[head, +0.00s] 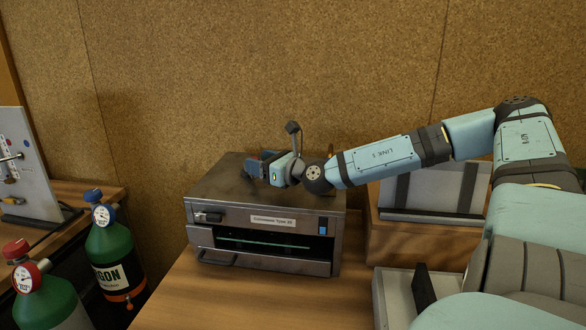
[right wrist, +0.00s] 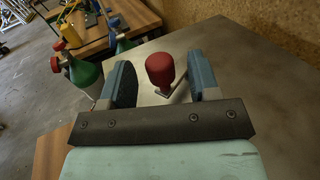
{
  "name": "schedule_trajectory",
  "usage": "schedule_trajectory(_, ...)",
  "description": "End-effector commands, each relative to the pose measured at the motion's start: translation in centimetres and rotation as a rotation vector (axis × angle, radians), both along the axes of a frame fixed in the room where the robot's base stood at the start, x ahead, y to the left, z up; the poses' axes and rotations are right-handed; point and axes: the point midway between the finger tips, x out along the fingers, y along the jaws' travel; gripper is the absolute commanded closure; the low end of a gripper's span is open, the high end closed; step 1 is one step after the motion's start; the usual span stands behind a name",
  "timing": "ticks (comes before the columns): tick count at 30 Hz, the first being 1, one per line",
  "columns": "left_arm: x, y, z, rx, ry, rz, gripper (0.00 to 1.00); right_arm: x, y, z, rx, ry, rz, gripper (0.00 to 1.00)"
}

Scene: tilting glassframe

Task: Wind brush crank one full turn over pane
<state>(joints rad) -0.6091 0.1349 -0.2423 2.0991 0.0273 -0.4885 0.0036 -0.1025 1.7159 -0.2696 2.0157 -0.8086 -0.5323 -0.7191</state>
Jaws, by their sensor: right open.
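A grey metal box machine (head: 215,190) stands on the wooden bench, with a label on its front. A thin green strip, perhaps the pane's edge (head: 265,243), shows inside its dark front slot. My right gripper (head: 257,166) is over the left part of the machine's top. In the right wrist view, a red knob (right wrist: 166,70) on a short metal arm (right wrist: 180,90) stands between the open fingers, with a gap to each. This looks like the crank handle; in the head view it is hidden by the gripper. The brush cannot be made out. My left gripper is not in view.
Green gas bottles with red (head: 20,252) and blue (head: 101,212) tops stand at the left. A wooden box (head: 410,238) is right of the machine. Bare bench (head: 200,300) lies in front. A cork-like wall is behind.

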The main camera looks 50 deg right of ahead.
Motion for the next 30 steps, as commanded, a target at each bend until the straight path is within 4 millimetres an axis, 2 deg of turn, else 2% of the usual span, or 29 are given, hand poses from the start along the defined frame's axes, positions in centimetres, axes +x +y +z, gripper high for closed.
schedule_trajectory(11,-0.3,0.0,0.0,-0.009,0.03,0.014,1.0,-3.6,-0.2,0.5,0.004,-0.007,0.013,0.44)
schedule_trajectory(21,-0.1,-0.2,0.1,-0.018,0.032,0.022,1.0,-8.3,-0.6,0.2,0.003,-0.005,0.013,0.44)
schedule_trajectory(30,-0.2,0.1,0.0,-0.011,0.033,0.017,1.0,-9.5,-0.7,0.1,0.006,-0.005,0.012,0.44)
